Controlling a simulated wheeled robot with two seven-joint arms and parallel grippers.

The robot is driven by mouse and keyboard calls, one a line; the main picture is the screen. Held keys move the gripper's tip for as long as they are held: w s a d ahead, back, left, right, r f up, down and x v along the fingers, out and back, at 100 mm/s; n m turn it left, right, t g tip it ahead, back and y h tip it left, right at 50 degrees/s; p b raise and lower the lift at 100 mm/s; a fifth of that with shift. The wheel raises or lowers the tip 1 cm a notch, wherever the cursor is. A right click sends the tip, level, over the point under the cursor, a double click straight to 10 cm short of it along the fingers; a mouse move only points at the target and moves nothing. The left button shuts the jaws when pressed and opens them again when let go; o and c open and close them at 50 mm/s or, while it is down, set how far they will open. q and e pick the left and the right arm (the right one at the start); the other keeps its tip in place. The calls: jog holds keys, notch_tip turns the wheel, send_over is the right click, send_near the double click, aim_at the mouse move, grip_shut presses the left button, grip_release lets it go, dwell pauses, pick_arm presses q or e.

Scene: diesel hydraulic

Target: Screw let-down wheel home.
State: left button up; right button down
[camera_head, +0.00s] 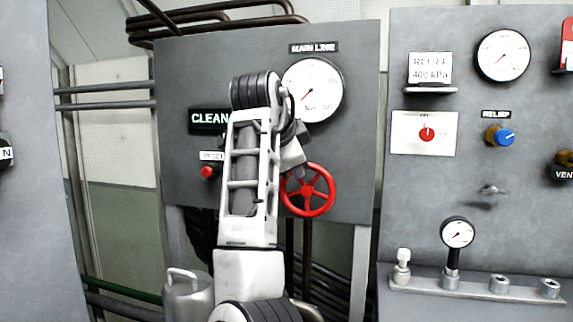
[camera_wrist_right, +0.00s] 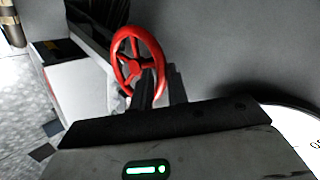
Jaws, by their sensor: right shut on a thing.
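The red spoked let-down wheel (camera_head: 309,190) stands at the lower right of the middle grey panel, under the main line gauge (camera_head: 313,90). It also shows in the right wrist view (camera_wrist_right: 135,67), beyond my right gripper's fingers. My right gripper (camera_head: 297,170) is at the wheel's upper left edge and is shut on it. In the right wrist view the dark fingers (camera_wrist_right: 150,90) overlap the wheel's near side. My right arm hides part of the panel to the left of the wheel. How far the wheel is screwed in cannot be told. My left gripper is not in view.
A red button (camera_head: 208,172) and a CLEAN sign (camera_head: 209,118) are left of my arm. The right panel carries a relief gauge (camera_head: 503,55), a blue knob (camera_head: 505,137) and a small gauge (camera_head: 457,233) on a ledge. A grey can (camera_head: 187,295) stands below.

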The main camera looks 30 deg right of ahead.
aim_at(314, 166)
jog(key=shift+s+d+r+m+t+y+p, duration=0.15)
jog(key=shift+s+d+m+t+y, duration=0.6)
jog(key=shift+m+t, duration=0.25)
jog(key=shift+s+d+r+m+t+y+p, duration=0.15)
jog(key=shift+s+d+m+t+y, duration=0.55)
jog(key=shift+m+t, duration=0.3)
jog(key=shift+s, duration=0.1)
jog(key=c, duration=1.4)
grip_release()
jog(key=shift+f, duration=0.1)
jog(key=shift+c, duration=0.2)
